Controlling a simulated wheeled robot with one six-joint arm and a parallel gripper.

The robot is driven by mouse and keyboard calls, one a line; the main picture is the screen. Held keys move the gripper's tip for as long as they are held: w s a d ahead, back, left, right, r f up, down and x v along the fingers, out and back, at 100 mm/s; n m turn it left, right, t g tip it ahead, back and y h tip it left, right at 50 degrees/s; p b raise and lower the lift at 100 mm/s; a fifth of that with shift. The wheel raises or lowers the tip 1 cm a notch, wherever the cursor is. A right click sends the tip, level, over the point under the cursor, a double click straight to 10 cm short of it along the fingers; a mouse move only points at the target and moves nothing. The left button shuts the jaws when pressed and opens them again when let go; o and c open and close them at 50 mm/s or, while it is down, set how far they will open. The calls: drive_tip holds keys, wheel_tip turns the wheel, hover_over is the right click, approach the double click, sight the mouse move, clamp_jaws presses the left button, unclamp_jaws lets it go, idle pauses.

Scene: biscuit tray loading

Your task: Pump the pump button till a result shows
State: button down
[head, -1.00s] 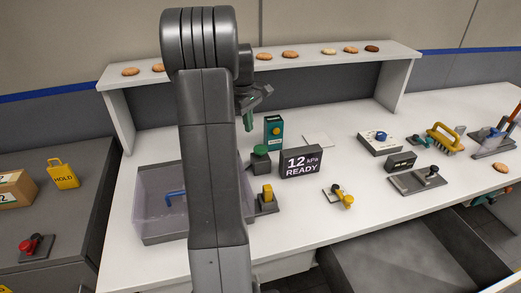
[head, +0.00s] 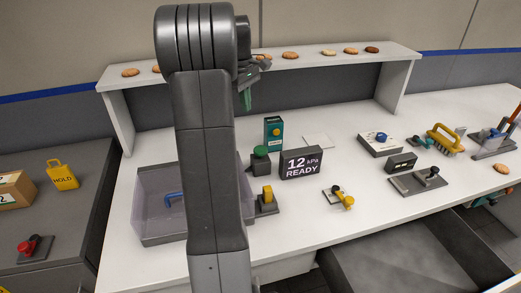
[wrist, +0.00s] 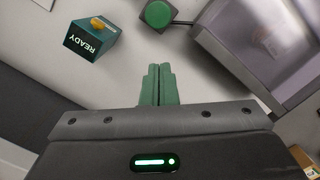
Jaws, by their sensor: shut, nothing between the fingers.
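The green pump button (head: 260,152) sits on a dark base on the white bench. It also shows at the top of the wrist view (wrist: 158,14), ahead of my fingertips. My own arm hides part of the bench in the head view.
A teal box (head: 273,132) with a yellow button stands behind the display; its "READY" label shows in the wrist view. A clear bin (head: 150,215) is at left, and a yellow-topped switch (head: 267,200) in front. A biscuit shelf (head: 330,62) runs behind.

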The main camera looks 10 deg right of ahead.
drive_tip(key=shift+d+p, duration=0.1)
drive_tip(key=shift+p, duration=0.45)
drive_tip(key=p, duration=0.7)
approach(259, 149)
drive_tip(key=shift+w+r, duration=0.1)
drive_tip(key=shift+r, duration=0.15)
wheel_tip(259, 149, down, 6)
drive_tip(key=shift+d+r+b, duration=0.15)
drive_tip(key=shift+d+b, duration=0.05)
drive_tip(key=shift+b, duration=0.45)
drive_tip(key=shift+s+f+b, duration=0.25)
drive_tip(key=shift+f+b, duration=0.2)
drive_tip(key=shift+f, duration=0.2)
